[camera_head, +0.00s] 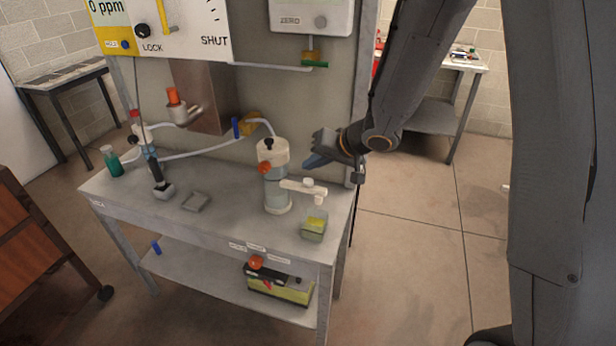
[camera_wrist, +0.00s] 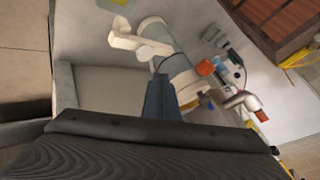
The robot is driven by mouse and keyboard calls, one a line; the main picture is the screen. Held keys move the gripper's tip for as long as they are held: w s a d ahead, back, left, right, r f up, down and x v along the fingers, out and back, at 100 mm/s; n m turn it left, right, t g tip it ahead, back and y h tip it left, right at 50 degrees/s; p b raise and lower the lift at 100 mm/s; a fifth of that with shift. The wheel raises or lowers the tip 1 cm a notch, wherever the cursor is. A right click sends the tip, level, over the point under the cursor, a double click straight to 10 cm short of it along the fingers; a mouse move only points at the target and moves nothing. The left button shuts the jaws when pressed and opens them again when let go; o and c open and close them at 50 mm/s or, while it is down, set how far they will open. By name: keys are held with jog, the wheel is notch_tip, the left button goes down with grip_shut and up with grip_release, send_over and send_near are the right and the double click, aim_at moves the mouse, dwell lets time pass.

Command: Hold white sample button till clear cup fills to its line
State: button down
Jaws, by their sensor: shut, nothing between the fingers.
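A white sample button (camera_head: 308,182) sits on top of a white spout arm (camera_head: 297,187) that sticks out from a grey-white cylinder (camera_head: 276,190). The clear cup (camera_head: 314,228) stands on the bench below the spout's end, with yellow showing in it; its fill line is too small to make out. My gripper (camera_head: 308,164) is shut and empty, above the spout and right of the cylinder, apart from the button. In the wrist view my shut fingers (camera_wrist: 160,84) point toward the cylinder and spout (camera_wrist: 140,44). A yellow part of the cup shows at the top edge.
The cylinder has an orange knob (camera_head: 264,168) and a black top knob (camera_head: 269,143). Hoses run behind it along the panel. The floor right of the bench is clear.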

jog(key=shift+r+p, duration=1.5)
jog(key=shift+p, duration=0.3)
dwell(1.1)
jog(key=s+d+f+h+b, duration=0.2)
jog(key=s+d+h+b, duration=0.1)
jog(key=d, duration=0.4)
jog(key=s+d+f+h+b, duration=0.1)
jog(key=s+d+h+b, duration=0.2)
jog(key=d, duration=0.4)
jog(key=s+d+f+g+b, duration=0.2)
jog(key=s+f+g+b, duration=0.1)
jog(key=s, duration=1.2)
jog(key=shift+s+g+h+b, duration=0.3)
jog(key=shift+s+g+b, duration=0.15)
jog(key=shift+g, duration=0.55)
jog(key=shift+a+f, duration=0.1)
